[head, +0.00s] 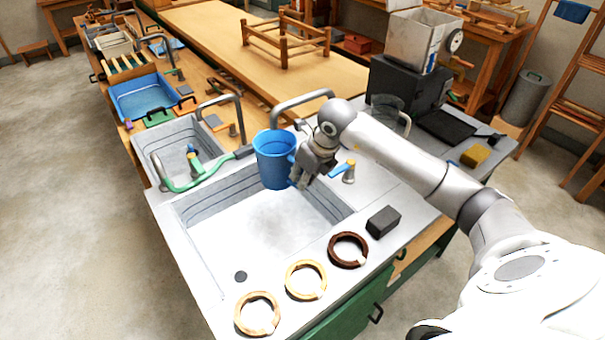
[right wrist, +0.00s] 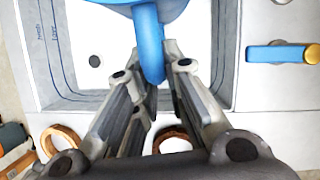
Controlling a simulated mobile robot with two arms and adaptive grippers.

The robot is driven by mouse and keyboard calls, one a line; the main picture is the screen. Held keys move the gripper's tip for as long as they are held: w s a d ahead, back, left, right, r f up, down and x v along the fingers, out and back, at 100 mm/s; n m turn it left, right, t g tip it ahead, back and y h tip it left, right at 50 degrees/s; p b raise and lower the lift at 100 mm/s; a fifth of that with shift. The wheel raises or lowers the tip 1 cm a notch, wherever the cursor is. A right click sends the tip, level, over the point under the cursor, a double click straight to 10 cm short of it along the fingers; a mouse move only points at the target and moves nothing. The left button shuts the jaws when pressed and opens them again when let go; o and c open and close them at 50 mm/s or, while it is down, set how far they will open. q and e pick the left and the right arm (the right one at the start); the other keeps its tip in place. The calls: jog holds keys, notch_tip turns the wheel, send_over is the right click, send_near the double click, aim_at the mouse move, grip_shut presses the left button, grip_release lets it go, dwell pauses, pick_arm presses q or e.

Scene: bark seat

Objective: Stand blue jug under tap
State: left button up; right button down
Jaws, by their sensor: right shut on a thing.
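The blue jug (head: 275,165) is upright at the back of the large basin (head: 262,225). My right gripper (head: 297,180) is shut on the jug's handle, on its right side. In the right wrist view the blue handle (right wrist: 150,45) lies between the two fingers, with part of the jug body at the top edge. A grey curved tap spout (head: 300,101) arches behind the jug's rim. I cannot tell whether its end is over the jug's opening or whether the jug touches the basin floor. My left gripper is not in view.
A blue tap lever (head: 340,170) stands close right of my gripper. A dark block (head: 383,221) and several rings (head: 348,250) lie along the front rim. A smaller basin with a green hose (head: 190,186) is at left. The large basin's front is clear.

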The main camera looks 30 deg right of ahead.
notch_tip(320, 180, down, 18)
jog(key=b, duration=1.1)
jog(key=shift+f, duration=0.2)
jog(key=shift+f+b, duration=0.5)
jog(key=shift+b, duration=0.05)
jog(key=c, duration=1.4)
grip_release()
jog(key=v, duration=1.2)
jog(key=shift+r, duration=0.1)
